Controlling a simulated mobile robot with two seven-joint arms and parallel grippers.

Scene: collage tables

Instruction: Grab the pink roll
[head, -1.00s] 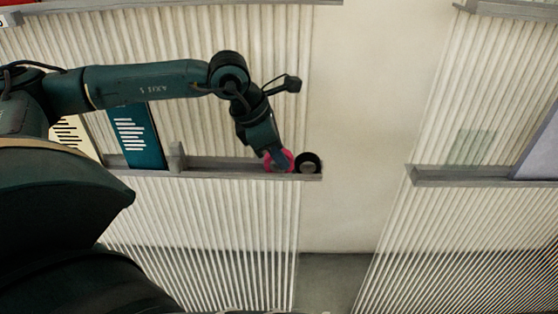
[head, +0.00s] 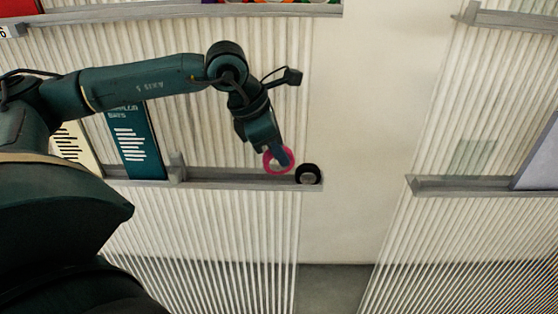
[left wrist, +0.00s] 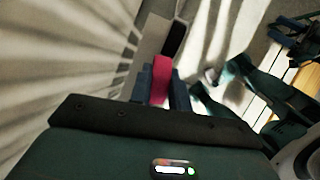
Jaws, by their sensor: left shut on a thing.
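The pink roll (head: 267,168) is a ring of pink tape above the right end of a grey shelf ledge (head: 225,182). My left gripper (head: 283,158) is shut on it and holds it just above the ledge. In the left wrist view the pink roll (left wrist: 161,78) shows edge-on as a pink band between the two fingers of my left gripper (left wrist: 160,90). My right gripper is not in view.
A black roll (head: 308,174) stands at the ledge's right end, close beside the pink roll. A teal book (head: 137,142) and a cream book (head: 72,142) lean at left. A gap of plain wall (head: 360,130) separates another ledge (head: 455,187) at right.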

